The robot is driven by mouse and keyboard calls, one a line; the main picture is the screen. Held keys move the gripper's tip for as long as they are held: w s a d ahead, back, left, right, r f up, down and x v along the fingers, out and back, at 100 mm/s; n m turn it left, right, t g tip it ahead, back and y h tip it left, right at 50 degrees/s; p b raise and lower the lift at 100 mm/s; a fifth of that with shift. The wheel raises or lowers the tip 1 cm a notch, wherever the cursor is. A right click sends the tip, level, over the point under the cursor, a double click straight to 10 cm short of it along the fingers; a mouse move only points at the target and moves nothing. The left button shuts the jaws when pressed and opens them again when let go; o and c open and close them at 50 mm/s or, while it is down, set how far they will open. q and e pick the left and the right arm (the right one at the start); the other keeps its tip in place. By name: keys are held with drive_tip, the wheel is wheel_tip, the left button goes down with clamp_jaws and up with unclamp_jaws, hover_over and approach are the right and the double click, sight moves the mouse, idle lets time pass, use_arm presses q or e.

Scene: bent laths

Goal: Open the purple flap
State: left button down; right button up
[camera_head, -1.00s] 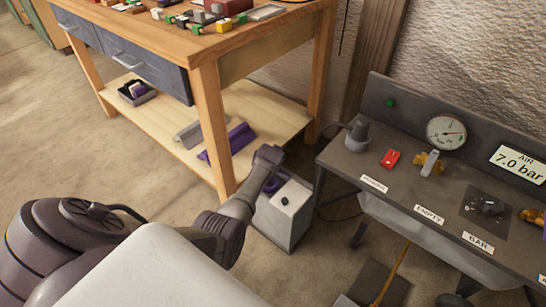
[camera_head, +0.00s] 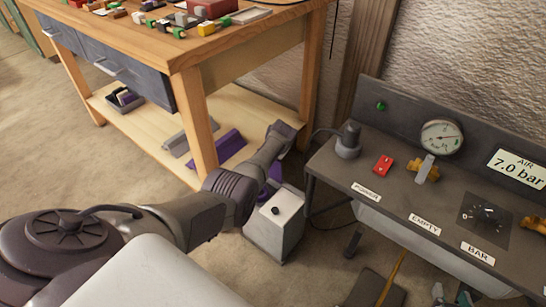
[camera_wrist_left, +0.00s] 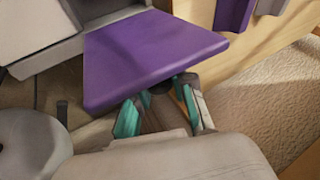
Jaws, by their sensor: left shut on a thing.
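The purple flap (camera_wrist_left: 150,55) fills the upper middle of the left wrist view as a flat panel. My left gripper (camera_wrist_left: 155,95) has its teal fingers shut on the flap's near edge. In the head view, the flap (camera_head: 274,172) shows only as a small purple piece above the small grey box (camera_head: 270,242), mostly hidden by my left arm. The left fingertips are hidden there. My right gripper (camera_head: 452,296) shows at the bottom right edge of the head view, its fingertips apart and apparently empty.
A wooden workbench (camera_head: 203,118) stands behind the box, with a purple piece (camera_head: 230,146) on its lower shelf. A dark grey console (camera_head: 400,195) with a gauge (camera_head: 441,138) stands close on the right.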

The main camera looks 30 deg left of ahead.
use_arm(q)
drive_tip(key=shift+w+r, duration=0.1)
drive_tip(key=shift+w, duration=0.05)
drive_tip(key=c, duration=1)
unclamp_jaws()
drive_tip(key=shift+d, duration=0.1)
drive_tip(key=v, duration=1.1)
drive_tip(key=shift+s+d+r, duration=0.15)
drive_tip(key=shift+s+r, duration=0.1)
drive_tip(key=shift+r, duration=0.05)
